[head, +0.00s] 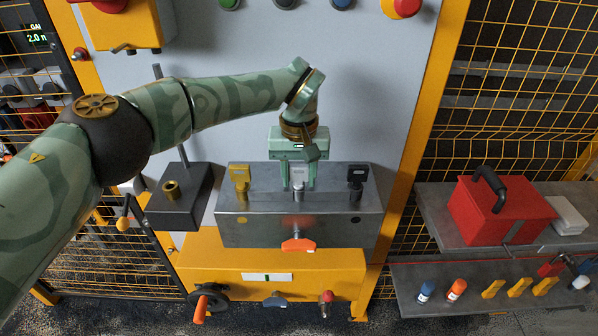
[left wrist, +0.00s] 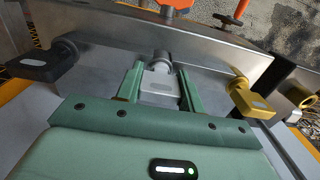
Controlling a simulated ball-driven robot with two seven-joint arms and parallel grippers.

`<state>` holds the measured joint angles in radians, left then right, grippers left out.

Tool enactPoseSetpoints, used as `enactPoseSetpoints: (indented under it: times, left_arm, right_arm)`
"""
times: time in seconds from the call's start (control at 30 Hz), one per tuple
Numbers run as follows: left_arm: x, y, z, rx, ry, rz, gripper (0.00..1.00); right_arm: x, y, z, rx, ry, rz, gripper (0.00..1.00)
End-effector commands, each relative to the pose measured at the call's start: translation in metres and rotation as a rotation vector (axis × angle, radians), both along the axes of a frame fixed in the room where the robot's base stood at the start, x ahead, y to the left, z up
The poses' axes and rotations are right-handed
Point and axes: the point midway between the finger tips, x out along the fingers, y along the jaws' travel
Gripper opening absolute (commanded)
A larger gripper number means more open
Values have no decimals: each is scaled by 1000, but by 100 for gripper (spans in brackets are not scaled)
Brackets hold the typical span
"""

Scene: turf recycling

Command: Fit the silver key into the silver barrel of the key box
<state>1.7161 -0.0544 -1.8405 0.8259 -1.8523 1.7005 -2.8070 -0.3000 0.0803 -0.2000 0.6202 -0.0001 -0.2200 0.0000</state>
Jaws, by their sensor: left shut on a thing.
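The key box (head: 232,230) is a long grey metal box with three barrels along its top. The silver key (head: 298,173) stands upright over the middle, silver barrel (head: 299,193). My left gripper (head: 298,184) points down and is shut on the silver key's head. In the left wrist view, the silver key (left wrist: 158,84) sits between the two green fingers of the left gripper (left wrist: 160,88), in line with the silver barrel (left wrist: 161,60). I cannot tell how deep the key is in the barrel. My right gripper is not in view.
A yellow key (head: 239,174) stands in the left barrel and a black key (head: 356,174) in the right one. An orange handle (head: 298,245) is on the box's front. A dark block (head: 168,216) with a brass ring stands left. A red toolbox (head: 500,213) is on the right shelf.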

Motion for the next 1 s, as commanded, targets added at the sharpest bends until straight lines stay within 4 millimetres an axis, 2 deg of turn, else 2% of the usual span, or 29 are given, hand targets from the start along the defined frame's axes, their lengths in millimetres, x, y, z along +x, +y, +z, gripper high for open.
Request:
enactPoseSetpoints:
  times: [0.03, 0.1, 0.13, 0.4, 0.53, 0.67, 1.0]
  left_arm:
    - [0, 0, -1, 0, 0, 0, 41]
    - [0, 0, 0, 0, 0, 0, 60]
    - [0, 0, 0, 0, 0, 0, 63]
    - [0, 0, 0, 0, 0, 0, 63]
    - [0, 0, 12, 0, -2, 1, 63]
    - [1, 0, 40, 0, -5, 1, 63]
    - [0, -1, 142, -1, -6, 1, 63]
  right_arm:
    - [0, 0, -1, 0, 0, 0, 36]
    - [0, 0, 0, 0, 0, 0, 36]
    - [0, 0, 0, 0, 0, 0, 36]
    - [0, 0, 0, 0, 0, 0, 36]
    - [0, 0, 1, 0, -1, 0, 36]
    - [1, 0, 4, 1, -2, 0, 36]
    - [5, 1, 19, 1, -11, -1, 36]
